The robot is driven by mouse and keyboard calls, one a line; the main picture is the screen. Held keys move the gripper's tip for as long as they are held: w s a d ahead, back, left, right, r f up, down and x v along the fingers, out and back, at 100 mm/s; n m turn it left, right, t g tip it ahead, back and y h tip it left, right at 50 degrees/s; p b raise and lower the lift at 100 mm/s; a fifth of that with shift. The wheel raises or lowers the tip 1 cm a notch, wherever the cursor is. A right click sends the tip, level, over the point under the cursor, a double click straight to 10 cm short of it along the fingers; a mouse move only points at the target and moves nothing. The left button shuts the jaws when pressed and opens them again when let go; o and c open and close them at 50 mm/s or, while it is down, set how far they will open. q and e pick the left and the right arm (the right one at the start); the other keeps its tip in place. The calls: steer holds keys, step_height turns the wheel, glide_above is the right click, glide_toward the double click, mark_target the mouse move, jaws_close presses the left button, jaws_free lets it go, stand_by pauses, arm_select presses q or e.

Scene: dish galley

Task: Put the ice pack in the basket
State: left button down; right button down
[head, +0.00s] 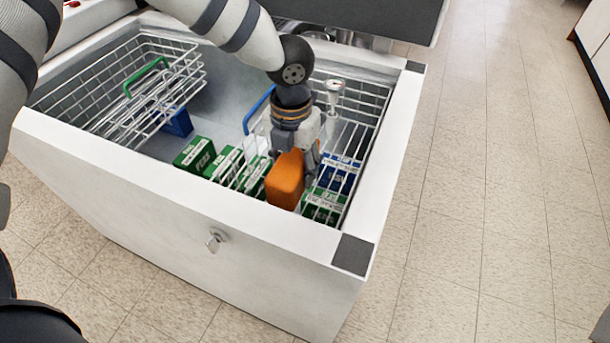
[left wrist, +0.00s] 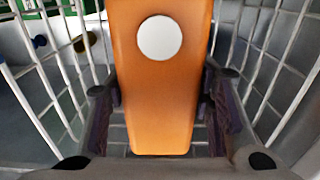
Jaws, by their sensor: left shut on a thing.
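The ice pack is an orange block (head: 285,181) with a round white spot (left wrist: 159,39) on the face seen in the left wrist view. My left gripper (head: 299,160) is shut on it from both sides, with dark finger pads along its edges. The pack hangs at the front of the right wire basket (head: 362,98), which has a blue handle (head: 258,108). In the left wrist view, basket wires (left wrist: 285,75) rise on both sides of the pack. I cannot tell whether its lower end touches the basket floor. My right gripper is not in view.
The baskets are in an open white chest freezer (head: 170,190). A left basket (head: 160,55) has a green handle (head: 147,75). Several green boxes (head: 195,154) and a blue box (head: 178,122) lie lower down. A thermometer (head: 334,88) stands near the right basket's back. The dark lid (head: 360,15) is raised behind.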

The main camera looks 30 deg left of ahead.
mark_target(294, 157)
arm_select(q)
step_height(294, 157, down, 6)
steer(key=shift+f+b, duration=0.1)
steer(key=shift+b, duration=0.2)
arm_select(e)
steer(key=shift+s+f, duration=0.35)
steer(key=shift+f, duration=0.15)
arm_select(q)
steer(key=shift+f, duration=0.2)
steer(key=c, duration=0.8)
jaws_free()
steer(key=shift+o, duration=0.2)
steer(key=shift+r, duration=0.15)
step_height(294, 157, up, 11)
steer(key=shift+r+p, duration=0.2)
steer(key=shift+p, duration=0.65)
steer(key=shift+r, duration=0.45)
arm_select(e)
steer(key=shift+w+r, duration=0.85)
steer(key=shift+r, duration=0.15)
